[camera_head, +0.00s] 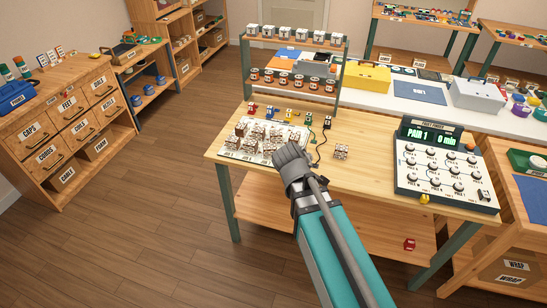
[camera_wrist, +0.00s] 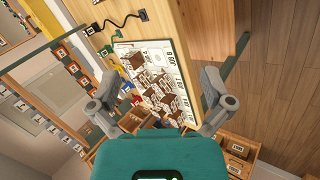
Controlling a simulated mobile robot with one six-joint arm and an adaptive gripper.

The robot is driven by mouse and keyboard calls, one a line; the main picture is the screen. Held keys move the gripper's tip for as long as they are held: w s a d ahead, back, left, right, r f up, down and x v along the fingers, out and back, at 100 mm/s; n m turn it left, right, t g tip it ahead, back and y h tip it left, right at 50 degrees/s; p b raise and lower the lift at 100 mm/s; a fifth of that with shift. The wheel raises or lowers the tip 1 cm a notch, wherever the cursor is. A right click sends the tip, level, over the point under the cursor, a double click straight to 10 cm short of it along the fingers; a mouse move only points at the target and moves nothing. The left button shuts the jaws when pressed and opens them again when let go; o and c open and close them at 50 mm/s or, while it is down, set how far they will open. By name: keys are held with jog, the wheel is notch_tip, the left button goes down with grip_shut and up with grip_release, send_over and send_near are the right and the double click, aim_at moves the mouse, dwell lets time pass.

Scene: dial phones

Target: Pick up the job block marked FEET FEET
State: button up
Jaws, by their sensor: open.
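Several small pale blocks with brown marks, the job blocks (camera_head: 268,134), stand on a white board (camera_head: 232,153) at the left of the wooden workbench. They also show as brown and white blocks in the wrist view (camera_wrist: 160,86). Their markings are too small to read, so I cannot tell which one is FEET FEET.
A console (camera_head: 445,170) with several dials and a green display reading PAIR 1 stands at the bench's right. A rack (camera_head: 292,62) of jars rises behind the board. Small coloured pieces and a black cable lie behind the board.

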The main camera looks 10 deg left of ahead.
jog(key=s+d+r+m+g+y+p, duration=0.1)
jog(key=s+d+r+m+g+p, duration=0.2)
jog(key=s+d+r+m+p, duration=0.2)
jog(key=s+d+r+m+g+y+p, duration=0.2)
jog(key=s+d+r+m+g+p, duration=0.2)
jog(key=d+m+p, duration=0.3)
jog(key=s+d+r, duration=0.1)
jog(key=d, duration=0.2)
jog(key=shift+d, duration=0.4)
jog(key=shift+c, duration=0.3)
